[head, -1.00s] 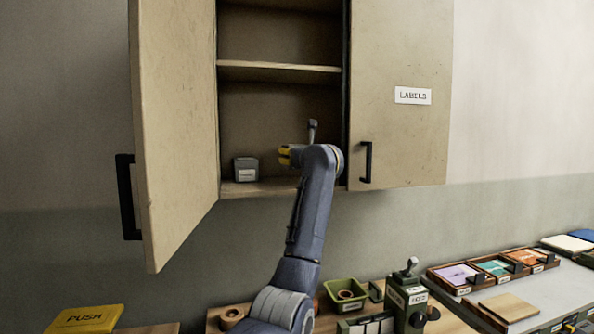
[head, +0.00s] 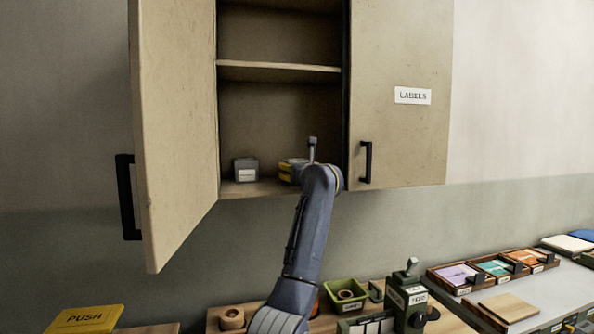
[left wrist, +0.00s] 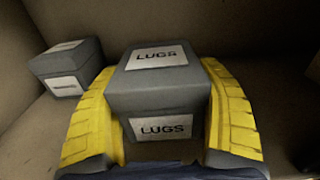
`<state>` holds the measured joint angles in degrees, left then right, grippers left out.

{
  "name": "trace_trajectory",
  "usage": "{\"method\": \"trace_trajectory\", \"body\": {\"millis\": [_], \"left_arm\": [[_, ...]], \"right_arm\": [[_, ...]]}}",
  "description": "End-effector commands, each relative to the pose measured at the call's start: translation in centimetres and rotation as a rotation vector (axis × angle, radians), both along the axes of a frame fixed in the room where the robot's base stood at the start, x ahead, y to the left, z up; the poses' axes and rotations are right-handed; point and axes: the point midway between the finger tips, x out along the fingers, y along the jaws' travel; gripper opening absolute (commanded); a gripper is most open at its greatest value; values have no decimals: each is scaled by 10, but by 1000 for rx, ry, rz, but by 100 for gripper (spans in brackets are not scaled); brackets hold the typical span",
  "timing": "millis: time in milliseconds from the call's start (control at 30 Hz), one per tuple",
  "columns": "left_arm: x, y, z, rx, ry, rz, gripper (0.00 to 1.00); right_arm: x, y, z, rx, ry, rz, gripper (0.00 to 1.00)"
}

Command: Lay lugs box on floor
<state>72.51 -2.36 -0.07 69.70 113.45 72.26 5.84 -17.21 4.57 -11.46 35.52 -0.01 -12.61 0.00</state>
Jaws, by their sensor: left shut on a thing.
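The lugs box (left wrist: 157,92) is a small grey box with white LUGS labels on its top and front. In the left wrist view it sits between the yellow fingers of my left gripper (head: 291,171), which are shut on its sides. In the head view the gripper is inside the open cabinet, low over the cabinet floor (head: 262,190), and the lugs box is hidden by the gripper and arm. I cannot tell whether the box touches the floor. My right gripper is not in view.
Another grey labelled box (head: 246,169) stands on the cabinet floor to the left; it also shows in the left wrist view (left wrist: 68,70). A shelf (head: 280,70) is above. The left door (head: 172,120) is open; the right door (head: 400,130), labelled LABELS, is shut.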

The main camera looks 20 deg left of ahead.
Motion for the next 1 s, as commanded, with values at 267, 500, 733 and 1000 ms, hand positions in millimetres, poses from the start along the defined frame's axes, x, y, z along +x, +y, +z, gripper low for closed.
{"method": "trace_trajectory", "body": {"millis": [267,500,733,1000], "left_arm": [[0,0,-2,0,0,0,94],[0,0,-1,0,0,0,94],[-5,-6,1,-1,1,-2,94],[-38,-31,1,-2,-1,-3,94]], "right_arm": [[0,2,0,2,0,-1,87],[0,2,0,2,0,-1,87],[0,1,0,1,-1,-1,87],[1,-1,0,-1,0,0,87]]}}
